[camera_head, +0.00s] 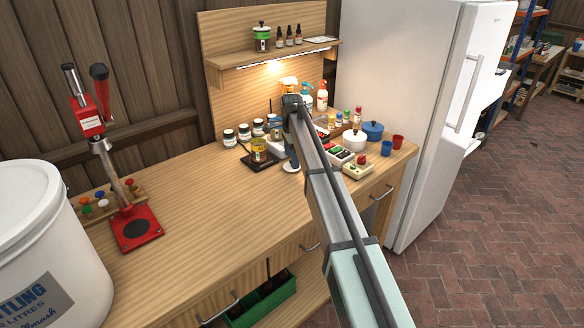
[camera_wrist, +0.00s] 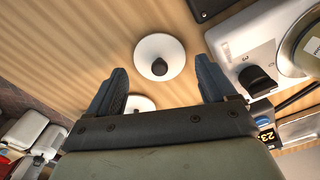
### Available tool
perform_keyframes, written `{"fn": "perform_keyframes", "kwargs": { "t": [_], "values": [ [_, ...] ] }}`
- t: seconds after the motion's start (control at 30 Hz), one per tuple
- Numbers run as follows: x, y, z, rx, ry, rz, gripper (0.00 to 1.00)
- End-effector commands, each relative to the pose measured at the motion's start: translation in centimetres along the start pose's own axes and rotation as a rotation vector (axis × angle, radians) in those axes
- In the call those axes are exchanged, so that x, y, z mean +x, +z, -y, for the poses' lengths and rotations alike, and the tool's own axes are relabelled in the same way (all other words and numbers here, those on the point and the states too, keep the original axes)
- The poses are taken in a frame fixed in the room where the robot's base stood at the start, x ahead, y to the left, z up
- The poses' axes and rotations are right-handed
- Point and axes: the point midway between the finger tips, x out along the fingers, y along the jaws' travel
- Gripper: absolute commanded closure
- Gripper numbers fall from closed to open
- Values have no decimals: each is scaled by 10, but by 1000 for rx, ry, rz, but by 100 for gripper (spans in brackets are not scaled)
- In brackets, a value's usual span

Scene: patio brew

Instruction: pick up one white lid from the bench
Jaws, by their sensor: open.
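In the wrist view a round white lid with a black knob (camera_wrist: 147,46) lies flat on the wooden bench, ahead of and between my fingertips. A second white lid (camera_wrist: 136,100) lies nearer, partly hidden behind the gripper body. My gripper (camera_wrist: 161,68) is open, with its two blue fingers apart and nothing between them. In the head view my gripper (camera_head: 291,143) points down over the bench, and a white lid (camera_head: 291,168) shows just below it. The other lid cannot be made out there; my arm may hide it.
A dark scale (camera_head: 252,163) with a yellow jar stands close left of my gripper. Several dark-capped jars (camera_head: 229,138) stand behind. A white pot (camera_head: 354,141), a blue pot (camera_head: 372,132) and red cups (camera_head: 397,142) crowd the right end. The bench's left middle is clear.

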Motion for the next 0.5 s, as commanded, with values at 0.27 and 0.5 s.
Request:
{"fn": "perform_keyframes", "kwargs": {
  "t": [0.27, 0.5],
  "values": [
    [27, 0, -1, 0, 0, 0, 16],
    [27, 0, 0, 0, -1, 0, 21]
  ]
}}
